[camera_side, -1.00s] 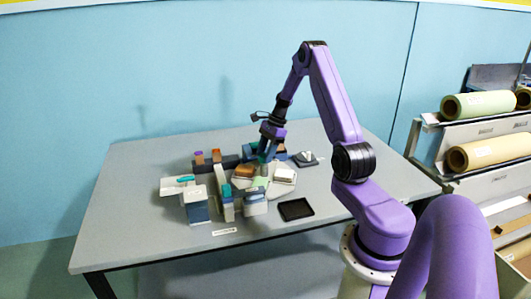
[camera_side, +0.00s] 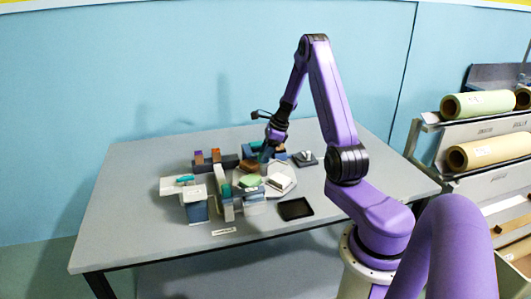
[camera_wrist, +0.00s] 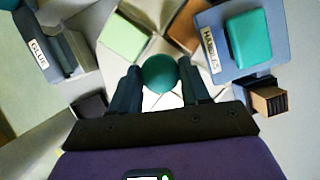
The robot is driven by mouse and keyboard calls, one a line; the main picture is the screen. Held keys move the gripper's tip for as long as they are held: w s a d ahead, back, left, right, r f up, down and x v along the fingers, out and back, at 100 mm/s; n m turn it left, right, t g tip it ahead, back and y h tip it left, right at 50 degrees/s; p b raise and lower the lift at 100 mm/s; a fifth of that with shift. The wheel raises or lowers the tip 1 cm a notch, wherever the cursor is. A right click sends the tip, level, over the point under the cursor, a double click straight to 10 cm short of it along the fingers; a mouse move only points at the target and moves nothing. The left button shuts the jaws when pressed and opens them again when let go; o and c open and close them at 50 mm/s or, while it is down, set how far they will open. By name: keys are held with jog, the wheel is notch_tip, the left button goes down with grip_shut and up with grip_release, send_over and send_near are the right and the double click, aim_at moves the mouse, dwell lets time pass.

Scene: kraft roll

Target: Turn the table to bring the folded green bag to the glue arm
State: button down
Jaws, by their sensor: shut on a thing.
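The folded green bag (camera_side: 250,181) lies on the pale turntable (camera_side: 289,190), on its front left side. In the wrist view the green bag (camera_wrist: 125,38) is at the upper left, just right of the grey glue arm (camera_wrist: 62,45), which carries a GLUE label; a small gap shows between them. My gripper (camera_side: 264,156) reaches down at the back of the turntable. In the wrist view my gripper (camera_wrist: 161,82) is shut on a round teal knob (camera_wrist: 160,72), one finger on each side. The knob's lower part is hidden.
A brown bag (camera_side: 249,165) and a white bag (camera_side: 279,182) also lie on the turntable. A HANDLES station (camera_wrist: 228,45) with a teal block stands at the upper right in the wrist view. A black tray (camera_side: 295,209) lies in front; the table's right side is mostly clear.

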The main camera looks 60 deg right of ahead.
jog(key=shift+a+r+m+t+h, duration=0.1)
jog(key=shift+m+t+h, duration=0.35)
jog(key=shift+m, duration=1.15)
jog(key=shift+m+t+h, duration=0.1)
jog(key=shift+m+h, duration=0.65)
jog(key=shift+m, duration=1.25)
jog(key=c, duration=0.5)
grip_release()
jog(key=shift+c, duration=0.2)
jog(key=v, duration=1.7)
jog(key=shift+a+r, duration=0.2)
jog(key=shift+w, duration=0.1)
